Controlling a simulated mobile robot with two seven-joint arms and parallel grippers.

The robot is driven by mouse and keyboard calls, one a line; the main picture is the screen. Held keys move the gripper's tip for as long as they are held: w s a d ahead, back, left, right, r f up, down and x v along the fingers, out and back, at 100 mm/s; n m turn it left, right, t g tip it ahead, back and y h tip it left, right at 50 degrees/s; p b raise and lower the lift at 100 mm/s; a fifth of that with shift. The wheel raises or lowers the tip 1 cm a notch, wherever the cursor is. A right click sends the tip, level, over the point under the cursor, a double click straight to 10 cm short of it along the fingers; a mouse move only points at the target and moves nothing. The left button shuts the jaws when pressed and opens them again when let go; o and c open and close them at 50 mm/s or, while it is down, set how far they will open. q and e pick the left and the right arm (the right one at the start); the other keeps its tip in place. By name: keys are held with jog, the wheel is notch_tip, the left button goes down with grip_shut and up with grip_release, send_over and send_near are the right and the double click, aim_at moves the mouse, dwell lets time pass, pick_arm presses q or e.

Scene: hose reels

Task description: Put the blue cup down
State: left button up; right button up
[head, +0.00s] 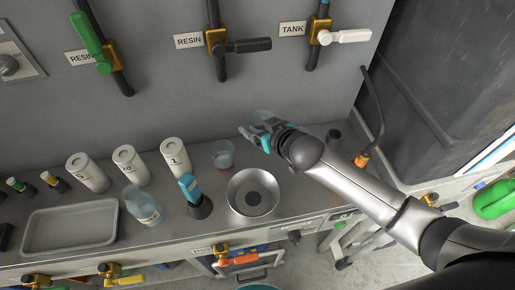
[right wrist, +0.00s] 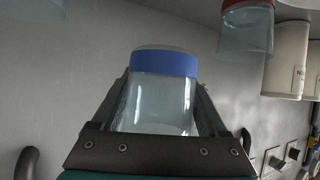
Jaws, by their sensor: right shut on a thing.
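The blue cup (right wrist: 165,95) is a clear cup with a blue band at one end. It sits between the fingers of my right gripper (right wrist: 160,115) in the right wrist view, which looks upside down. In the head view, my right gripper (head: 262,131) is shut on the cup at the back of the steel counter, close to the grey wall. The cup (head: 262,116) shows only faintly there, mostly hidden by the gripper. It seems held above the counter; the gap cannot be judged. My left gripper is not in view.
A red-banded clear cup (head: 223,155) stands left of my right gripper. A small dark round item (head: 333,136) and a black pipe stand to the right.

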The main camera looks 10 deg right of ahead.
jog(key=b, duration=0.1)
send_over(257, 152)
notch_tip(257, 152, down, 5)
jog(key=shift+w+f+b, duration=0.1)
jog(key=shift+f+b, duration=0.8)
jog(key=shift+f, duration=1)
jog(key=shift+f, duration=0.15)
jog(key=o, duration=1.3)
jog(key=shift+s+d+r, duration=0.15)
jog(key=shift+s+r, duration=0.1)
jog(key=shift+s, duration=0.05)
jog(key=p+v, duration=0.3)
jog(key=v, duration=0.8)
jog(key=shift+s+r+p, duration=0.1)
jog(key=shift+s+p, duration=0.05)
jog(key=shift+p, duration=0.25)
